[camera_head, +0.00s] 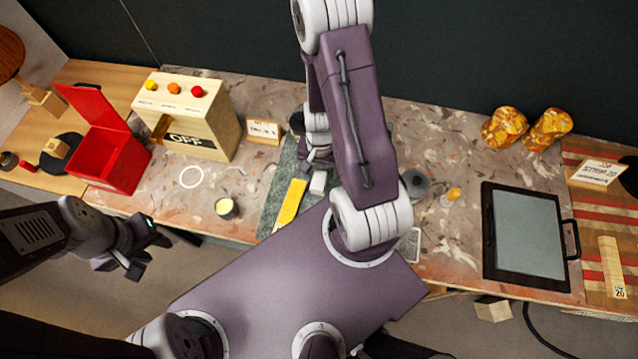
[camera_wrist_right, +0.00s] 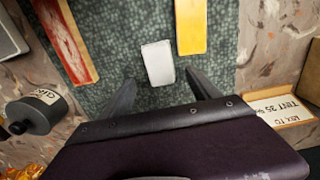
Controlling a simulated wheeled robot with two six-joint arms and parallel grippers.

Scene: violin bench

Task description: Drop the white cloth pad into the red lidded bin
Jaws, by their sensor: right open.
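The white cloth pad (camera_head: 318,182) lies on the dark green mat (camera_head: 278,203) near the middle of the bench, beside a yellow strip.
A wooden box with coloured buttons and an OFF label (camera_head: 200,120) stands between bin and mat. A white ring (camera_head: 191,177) and a small open tin (camera_head: 227,208) lie near the bin. A dark-framed tray (camera_head: 525,237) and amber lumps (camera_head: 548,128) are at right.

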